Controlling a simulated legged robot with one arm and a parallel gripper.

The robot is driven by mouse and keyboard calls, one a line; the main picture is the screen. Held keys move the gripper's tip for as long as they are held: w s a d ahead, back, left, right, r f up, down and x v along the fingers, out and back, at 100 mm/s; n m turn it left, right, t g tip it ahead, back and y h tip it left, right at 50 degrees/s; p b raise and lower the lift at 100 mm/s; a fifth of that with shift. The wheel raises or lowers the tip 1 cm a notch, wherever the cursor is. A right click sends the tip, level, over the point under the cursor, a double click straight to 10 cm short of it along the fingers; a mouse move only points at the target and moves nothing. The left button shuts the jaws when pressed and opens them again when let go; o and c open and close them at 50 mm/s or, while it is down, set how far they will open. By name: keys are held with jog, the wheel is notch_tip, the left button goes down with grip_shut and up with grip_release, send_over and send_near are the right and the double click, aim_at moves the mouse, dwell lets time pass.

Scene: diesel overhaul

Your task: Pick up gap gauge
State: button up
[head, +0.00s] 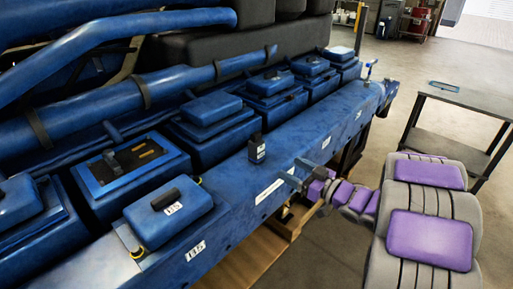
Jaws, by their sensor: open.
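I cannot tell for certain which thing is the gap gauge. A small black upright object (257,148) with a pale label stands on the blue engine ledge (233,178), near its middle, and may be it. My gripper (294,171), grey and purple, is open over the ledge's outer edge. It is below and to the right of the black object in the picture, apart from it, with nothing visible between its fingers.
Blue engine covers (207,107) line the ledge. One box (130,165) is uncovered, and a labelled blue cover (168,212) sits nearby. A dark table (470,92) at right carries a small blue flat item (443,86). Open floor (400,70) lies between engine and table.

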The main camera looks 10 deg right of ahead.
aim_at(261, 151)
jog(key=b+x, duration=0.1)
jog(key=x, duration=0.4)
jog(key=b+x, duration=0.1)
jog(key=x, duration=0.4)
jog(key=shift+w+d+f, duration=0.1)
jog(key=shift+w, duration=0.4)
jog(key=shift+w+a, duration=0.1)
jog(key=shift+a, duration=0.25)
jog(key=x, duration=0.1)
jog(key=b+x, duration=0.1)
jog(key=x, duration=0.1)
jog(key=shift+w+a+f+b, duration=0.2)
jog(key=shift+w+f+b, duration=0.1)
jog(key=shift+w, duration=0.1)
jog(key=shift+w+r, duration=0.15)
jog(key=shift+w, duration=0.25)
jog(key=shift+a, duration=0.35)
jog(key=c, duration=0.4)
jog(key=shift+d, duration=0.2)
jog(key=c, duration=0.9)
